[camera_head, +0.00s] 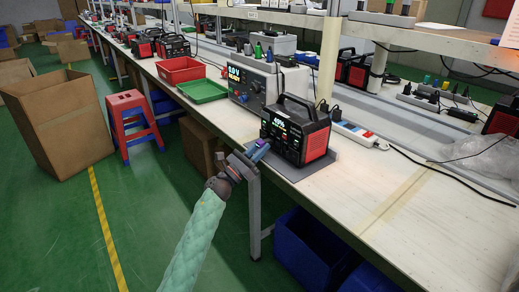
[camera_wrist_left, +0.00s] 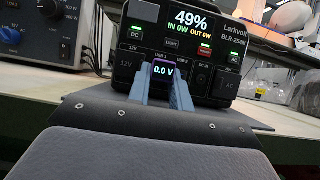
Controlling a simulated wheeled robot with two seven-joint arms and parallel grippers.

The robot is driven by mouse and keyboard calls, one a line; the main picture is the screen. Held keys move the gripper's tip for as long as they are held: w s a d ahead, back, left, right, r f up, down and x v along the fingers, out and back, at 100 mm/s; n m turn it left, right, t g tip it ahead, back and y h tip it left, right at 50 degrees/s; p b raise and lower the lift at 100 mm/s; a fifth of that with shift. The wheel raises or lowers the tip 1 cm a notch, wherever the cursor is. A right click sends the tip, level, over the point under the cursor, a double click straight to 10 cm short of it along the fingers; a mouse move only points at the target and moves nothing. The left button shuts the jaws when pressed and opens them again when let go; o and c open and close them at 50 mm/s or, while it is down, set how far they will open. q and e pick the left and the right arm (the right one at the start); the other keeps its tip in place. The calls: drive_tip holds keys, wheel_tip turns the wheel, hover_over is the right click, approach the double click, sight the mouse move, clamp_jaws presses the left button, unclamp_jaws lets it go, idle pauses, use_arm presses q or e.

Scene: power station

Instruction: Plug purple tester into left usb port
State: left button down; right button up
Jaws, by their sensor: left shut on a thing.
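The power station (camera_head: 297,132) stands on a grey mat (camera_head: 312,166) at the table's front edge, its display reading 49%. It also fills the upper middle of the left wrist view (camera_wrist_left: 150,14). My left gripper (camera_wrist_left: 162,84) is shut on the purple tester (camera_wrist_left: 163,71), whose screen reads 0.0 V. The tester is in front of the panel, just below the USB 1 and USB 2 labels. The tester and fingers hide the ports; I cannot tell whether it touches the panel. In the head view, the left gripper (camera_head: 254,152) is at the station's front. My right gripper is not in view.
A bench power supply (camera_head: 252,86) stands left of the station. Red (camera_head: 180,70) and green (camera_head: 202,91) trays lie farther left. A white power strip (camera_head: 358,132) is to the right, with cables behind. The bench's front right is mostly clear.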

use_arm(q)
drive_tip(key=shift+w+d, duration=0.1)
drive_tip(key=shift+d, duration=0.05)
drive_tip(key=c, duration=1.2)
unclamp_jaws()
drive_tip(key=shift+b+v, duration=0.5)
drive_tip(key=shift+v, duration=3.45)
